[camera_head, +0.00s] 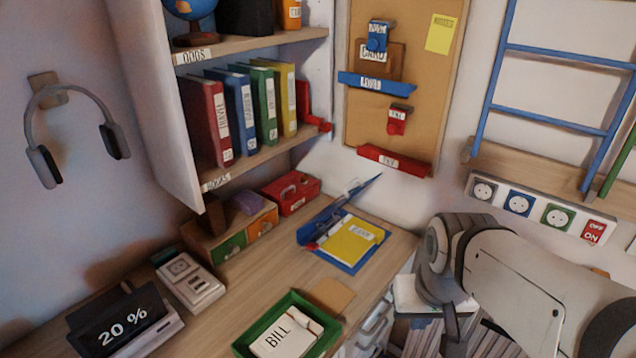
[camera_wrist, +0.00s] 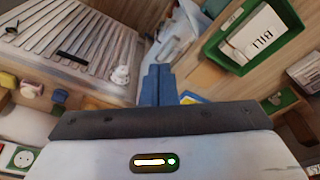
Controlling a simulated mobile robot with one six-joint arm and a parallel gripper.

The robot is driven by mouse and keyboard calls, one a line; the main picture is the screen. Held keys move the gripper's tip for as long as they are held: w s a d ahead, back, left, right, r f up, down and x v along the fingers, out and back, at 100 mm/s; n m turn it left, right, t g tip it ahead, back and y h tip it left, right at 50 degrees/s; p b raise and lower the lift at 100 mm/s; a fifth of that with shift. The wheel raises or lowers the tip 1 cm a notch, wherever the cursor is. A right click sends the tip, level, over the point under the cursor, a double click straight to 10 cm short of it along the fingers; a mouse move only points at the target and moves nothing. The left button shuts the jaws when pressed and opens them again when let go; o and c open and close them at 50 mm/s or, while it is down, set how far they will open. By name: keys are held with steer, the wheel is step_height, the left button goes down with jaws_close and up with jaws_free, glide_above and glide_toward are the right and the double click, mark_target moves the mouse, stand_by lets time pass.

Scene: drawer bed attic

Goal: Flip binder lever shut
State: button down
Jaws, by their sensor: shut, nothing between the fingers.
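A blue binder (camera_head: 372,263) lies open on the desk in the head view, with a yellow sheet (camera_head: 352,240) on it. Its blue cover (camera_head: 335,212) stands tilted up at the back left. A small red part (camera_head: 311,247) shows at the binder's left side; it may be the lever, but it is too small to tell its position. My gripper (camera_wrist: 157,72) shows in the wrist view with its blue fingers together and empty. It is apart from the binder, and I cannot make out the binder clearly in the wrist view.
A green tray (camera_head: 240,346) with a BILL pad (camera_head: 283,335) is at the desk's front. A red box (camera_head: 291,192), wooden drawers (camera_head: 233,240) and a socket block (camera_head: 190,282) stand left of the binder. Slats (camera_wrist: 75,35) show in the wrist view. Bare desk lies left of the binder.

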steer(key=shift+w+r, duration=0.1)
steer(key=shift+w, duration=0.2)
steer(key=w+a+r+m+h, duration=0.1)
steer(key=w+a, duration=0.2)
steer(key=w, duration=0.4)
steer(key=w+a+r+m+g+p, duration=0.1)
steer(key=w+a+r+m, duration=0.15)
steer(key=w, duration=0.55)
steer(key=w+a+r+h, duration=0.1)
steer(key=w+a, duration=0.3)
steer(key=w, duration=0.3)
steer(key=w+a+f+m, duration=0.2)
steer(key=w+a+f, duration=0.2)
steer(key=w+a, duration=0.2)
steer(key=w+a+f+m+h+p, duration=0.1)
steer(key=w+a+f+m, duration=0.1)
steer(key=w+a, duration=0.5)
steer(key=shift+w+a+f, duration=0.25)
steer(key=shift+a+f, duration=0.6)
steer(key=shift+a, duration=0.05)
